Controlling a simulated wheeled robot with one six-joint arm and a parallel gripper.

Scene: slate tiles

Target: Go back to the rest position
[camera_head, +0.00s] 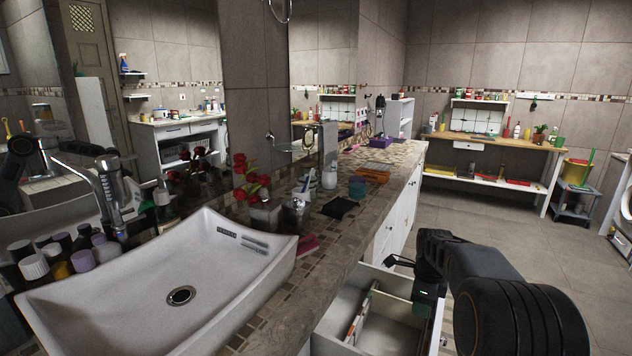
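My arm comes in from the lower right, and my dark gripper (410,276) is over the open white drawer (384,330) below the counter. A thin dark part points left from it and a blocky part hangs down. Its fingertips are small and dark, so I cannot tell whether they are apart or closed. I see nothing clearly held. The drawer has dividers and a thin reddish and white item along one of them.
A white sink (150,290) and tiled counter (335,225) stand left, with bottles, red flowers (248,178) and cups. A wooden-topped workbench (495,141) stands at the back. The tiled floor (480,222) is clear between. A mirror fills the left wall.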

